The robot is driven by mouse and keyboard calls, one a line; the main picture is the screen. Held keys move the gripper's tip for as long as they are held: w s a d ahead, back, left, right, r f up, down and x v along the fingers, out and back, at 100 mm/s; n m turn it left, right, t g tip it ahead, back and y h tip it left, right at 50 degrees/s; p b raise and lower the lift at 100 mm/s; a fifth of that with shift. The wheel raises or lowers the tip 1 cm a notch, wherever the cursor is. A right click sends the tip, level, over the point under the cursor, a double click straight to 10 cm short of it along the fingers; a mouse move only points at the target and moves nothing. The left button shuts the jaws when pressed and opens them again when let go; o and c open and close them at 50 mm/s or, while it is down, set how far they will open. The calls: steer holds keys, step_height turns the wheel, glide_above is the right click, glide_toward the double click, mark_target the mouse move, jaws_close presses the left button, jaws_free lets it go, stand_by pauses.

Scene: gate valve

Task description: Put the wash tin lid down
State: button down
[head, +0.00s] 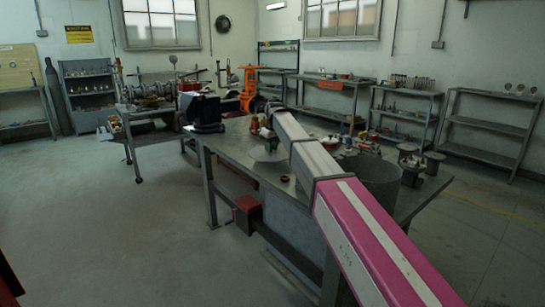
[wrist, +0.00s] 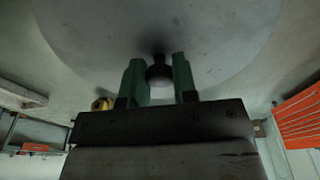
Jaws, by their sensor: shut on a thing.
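The lid is a wide, pale grey round disc with a dark knob; it fills the top of the wrist view (wrist: 215,35). My gripper (wrist: 158,72) has its two green fingers closed on either side of the knob. In the head view the lid (head: 268,155) shows as a pale disc below the end of my arm, over the bench top. I cannot tell whether it touches the bench. The fingers are not clear there. A grey round tin (head: 378,182), likely the wash tin, stands on the bench to the right, partly behind my arm.
The metal bench (head: 237,147) has a dark vise (head: 204,112) at its far left end. A small dark ring (head: 285,178) lies near the front edge. Valve parts (head: 410,160) stand at the right. Bare bench top lies left of the lid.

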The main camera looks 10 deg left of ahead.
mark_target(273, 151)
steer(key=shift+w+d+f, duration=0.2)
steer(key=shift+w+f, duration=0.25)
steer(key=shift+w, duration=0.15)
steer(key=shift+f, duration=1.9)
steer(key=shift+f, duration=0.1)
steer(key=c, duration=0.9)
jaws_free()
steer(key=r, duration=0.4)
steer(key=s+d+r, duration=0.1)
steer(key=r, duration=0.7)
steer(key=shift+s+d, duration=0.15)
steer(key=shift+d, duration=0.05)
